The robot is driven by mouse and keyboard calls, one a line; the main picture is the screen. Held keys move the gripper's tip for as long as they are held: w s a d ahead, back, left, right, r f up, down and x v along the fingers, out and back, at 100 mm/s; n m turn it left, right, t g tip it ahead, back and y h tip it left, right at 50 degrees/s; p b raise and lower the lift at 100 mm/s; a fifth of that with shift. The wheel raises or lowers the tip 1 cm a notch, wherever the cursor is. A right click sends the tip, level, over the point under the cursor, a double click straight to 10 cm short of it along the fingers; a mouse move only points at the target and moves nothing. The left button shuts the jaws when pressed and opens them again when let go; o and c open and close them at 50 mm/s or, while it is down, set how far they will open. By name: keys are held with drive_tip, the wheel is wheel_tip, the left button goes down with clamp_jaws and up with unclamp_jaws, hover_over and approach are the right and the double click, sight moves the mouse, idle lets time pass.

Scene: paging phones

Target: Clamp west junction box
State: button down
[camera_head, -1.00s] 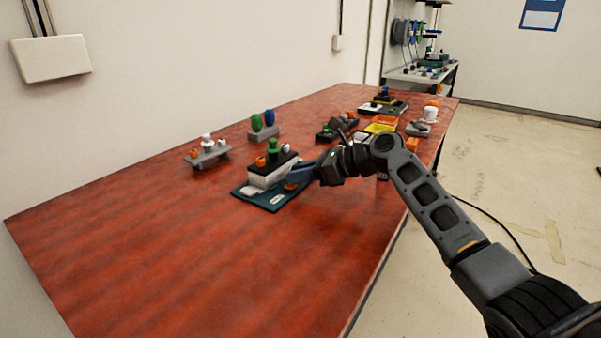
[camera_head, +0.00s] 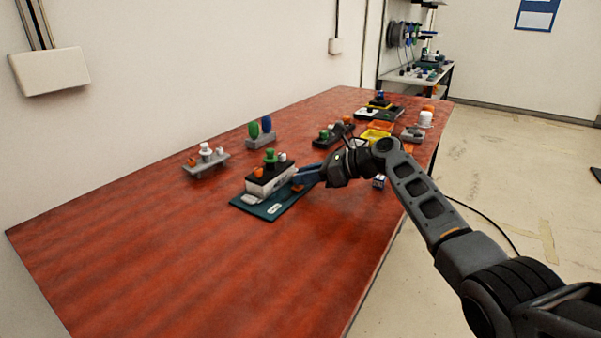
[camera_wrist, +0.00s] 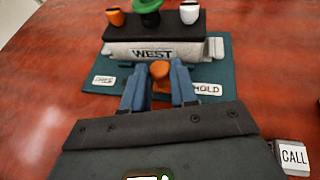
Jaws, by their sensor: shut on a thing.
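The west junction box (camera_head: 272,180) has a pale body and black top with a green knob, an orange knob and a white knob. It stands on a teal base plate (camera_head: 262,209); its WEST label (camera_wrist: 153,53) faces me in the wrist view. My gripper (camera_head: 304,178) is at the plate's right side in the head view. Its blue fingers are shut on an orange knob (camera_wrist: 160,72), which stands on the plate just in front of the box. The knob's lower part is hidden between the fingers. HOLD lettering (camera_wrist: 207,89) is on the plate right of it.
A grey stand with a white knob (camera_head: 206,160) and one with green and blue knobs (camera_head: 261,132) are behind on the red table (camera_head: 170,255). Dark devices and yellow trays (camera_head: 376,135) stand farther back. A CALL block (camera_wrist: 293,156) is near my gripper. The table's front is clear.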

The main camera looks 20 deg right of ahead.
drive_tip(key=shift+w+d+r, duration=0.1)
drive_tip(key=shift+w+d, duration=0.05)
drive_tip(key=shift+d, duration=0.1)
drive_tip(key=c, duration=1.1)
unclamp_jaws()
drive_tip(key=shift+d, duration=0.1)
drive_tip(key=shift+c, duration=0.2)
drive_tip(key=shift+o, duration=1.3)
drive_tip(key=p+v, duration=0.1)
drive_tip(key=v, duration=0.6)
drive_tip(key=shift+s+d, duration=0.25)
drive_tip(key=shift+d, duration=0.1)
